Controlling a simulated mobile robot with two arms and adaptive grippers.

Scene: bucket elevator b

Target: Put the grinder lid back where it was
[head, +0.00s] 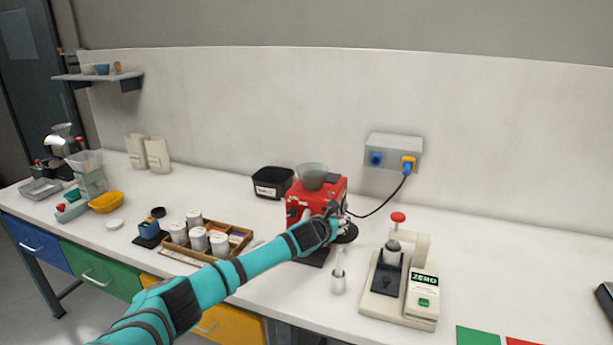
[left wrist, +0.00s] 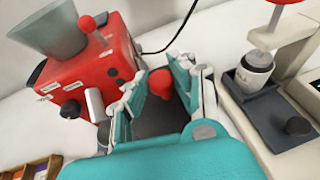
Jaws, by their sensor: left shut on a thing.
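The red grinder (head: 318,196) stands on the bench with an uncovered grey hopper (head: 312,176) on top. In the left wrist view the grinder (left wrist: 85,80) and its hopper (left wrist: 50,28) are at upper left. My left gripper (head: 334,224) is just in front of the grinder's right side. It is shut on the grinder lid (head: 346,234), a dark disc with a red knob. In the left wrist view the red knob (left wrist: 160,82) is between the fingers of my left gripper (left wrist: 158,88), which hide part of the disc. My right gripper does not show.
A white scale-like device with a red knob (head: 398,217) stands right of the grinder, and a small white bottle (head: 338,280) in front. A black bin (head: 272,183) is behind left. A wooden tray (head: 240,238) with white jars is left.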

